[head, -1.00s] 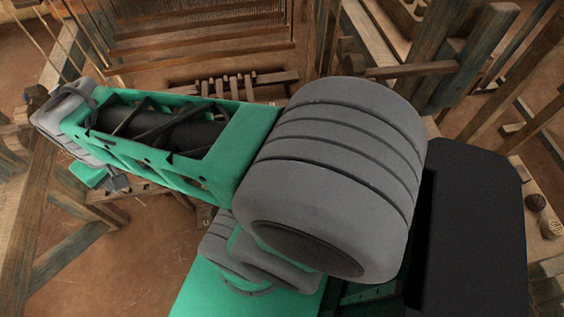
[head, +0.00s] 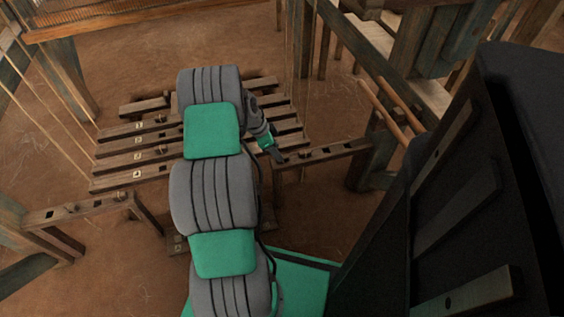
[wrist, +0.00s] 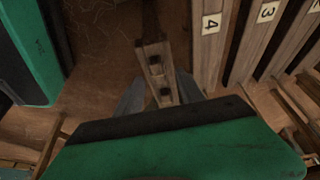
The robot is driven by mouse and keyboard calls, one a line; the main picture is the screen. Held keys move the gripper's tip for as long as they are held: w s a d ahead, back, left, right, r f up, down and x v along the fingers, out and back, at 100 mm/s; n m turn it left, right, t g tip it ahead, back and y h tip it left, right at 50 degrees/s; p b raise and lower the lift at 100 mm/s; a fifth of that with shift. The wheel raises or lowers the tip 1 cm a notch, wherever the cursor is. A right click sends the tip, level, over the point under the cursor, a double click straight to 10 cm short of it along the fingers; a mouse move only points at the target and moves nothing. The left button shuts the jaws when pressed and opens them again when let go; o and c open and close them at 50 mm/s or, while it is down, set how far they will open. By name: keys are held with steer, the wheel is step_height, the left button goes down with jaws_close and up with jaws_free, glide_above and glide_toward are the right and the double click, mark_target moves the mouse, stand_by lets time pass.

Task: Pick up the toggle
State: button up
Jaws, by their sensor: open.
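My gripper (head: 277,155) reaches down beside the left end of a short slotted wooden rail (head: 345,150) in the head view. In the wrist view the grey fingers of my gripper (wrist: 160,93) stand apart on either side of the rail's end (wrist: 153,50). Two small dark square spots show on that end, the lower one between the fingers. I cannot tell whether they are holes or pegs. A small dark knob (head: 302,154) shows on the rail near my gripper in the head view. I cannot tell for sure which piece is the toggle. My gripper appears to hold nothing.
Several numbered wooden treadles (head: 137,156) lie left of my gripper; treadles marked 4 (wrist: 211,45) and 3 (wrist: 262,35) show in the wrist view. Another slotted rail (head: 80,209) is at left. Cords hang nearby.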

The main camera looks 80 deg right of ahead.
steer(key=b+x, duration=0.1)
steer(key=x, duration=0.3)
steer(key=shift+s+f, duration=0.15)
steer(key=shift+c, duration=0.5)
jaws_close()
